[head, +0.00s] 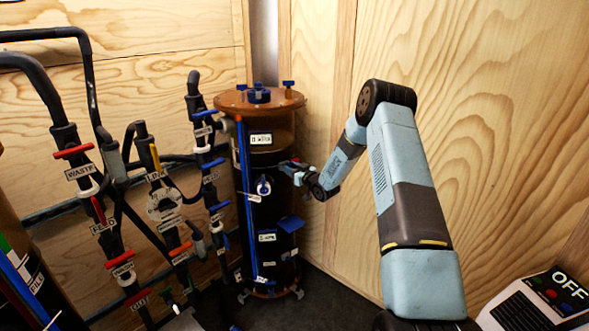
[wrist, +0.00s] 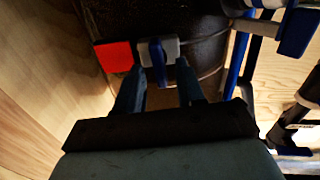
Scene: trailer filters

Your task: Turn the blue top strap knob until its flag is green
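The blue top strap knob (wrist: 157,62) shows in the wrist view, upright on a grey block (wrist: 171,50) against the dark filter column. A square red flag (wrist: 118,56) sits just left of the block. My gripper (wrist: 161,66) is open, with one finger on each side of the knob. Gaps show between the knob and both fingers, and whether the tips reach past it is unclear. In the head view my gripper (head: 294,170) is at the upper right side of the black column (head: 275,210). The knob is too small to make out there.
The column has a copper-coloured lid (head: 232,104) with blue knobs, and a blue part (head: 290,223) lower on its right side. Pipes with labelled valves (head: 125,260) stand to the left. A wooden wall (head: 500,120) is close on the right.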

